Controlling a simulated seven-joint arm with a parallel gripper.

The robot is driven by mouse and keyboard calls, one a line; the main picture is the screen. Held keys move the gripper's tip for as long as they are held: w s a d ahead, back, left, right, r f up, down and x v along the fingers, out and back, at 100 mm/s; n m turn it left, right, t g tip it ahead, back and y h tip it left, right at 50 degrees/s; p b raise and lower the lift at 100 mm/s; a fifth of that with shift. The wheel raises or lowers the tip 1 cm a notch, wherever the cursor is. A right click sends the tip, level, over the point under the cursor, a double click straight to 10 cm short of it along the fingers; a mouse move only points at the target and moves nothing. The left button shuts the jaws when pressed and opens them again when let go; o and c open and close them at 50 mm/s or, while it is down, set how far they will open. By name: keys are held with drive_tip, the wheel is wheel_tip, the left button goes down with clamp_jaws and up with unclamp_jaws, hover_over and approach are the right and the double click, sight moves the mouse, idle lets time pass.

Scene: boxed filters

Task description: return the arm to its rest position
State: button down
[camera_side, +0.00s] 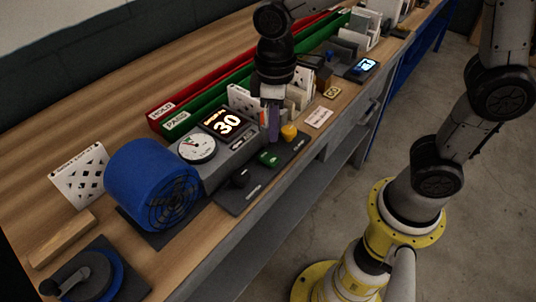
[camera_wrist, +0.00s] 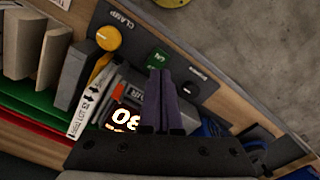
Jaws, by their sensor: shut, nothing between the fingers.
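My gripper (camera_side: 272,138) hangs over the bench beside the lit "30" display (camera_side: 227,122) in the side view, with its fingers pointing down. In the wrist view my gripper (camera_wrist: 162,76) has its two dark purple fingers together, with nothing between them. Below them are the control panel's green button (camera_wrist: 157,60), the yellow clamp knob (camera_wrist: 108,38) and a black knob (camera_wrist: 188,88). The fingers partly hide the panel. Whether the fingertips touch anything cannot be told.
White and grey filter blocks (camera_side: 296,101) stand close behind my gripper. Green PASS (camera_side: 178,122) and red HOLD (camera_side: 162,109) trays run along the bench. A round gauge (camera_side: 197,148) and a blue fan (camera_side: 150,180) stand left. The floor (camera_side: 440,115) in front is clear.

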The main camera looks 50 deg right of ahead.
drive_tip(key=shift+d+r, duration=0.1)
drive_tip(key=shift+r, duration=0.15)
drive_tip(key=s+d+r+m+t, duration=0.2)
drive_tip(key=s+d+r+t, duration=0.15)
drive_tip(key=d+r, duration=0.3)
drive_tip(key=s+d+m+t, duration=0.2)
drive_tip(key=s+d+m, duration=0.1)
drive_tip(key=s, duration=0.6)
drive_tip(key=shift+s+d+f+m, duration=0.15)
drive_tip(key=shift+d+m, duration=0.25)
drive_tip(key=shift+m, duration=0.1)
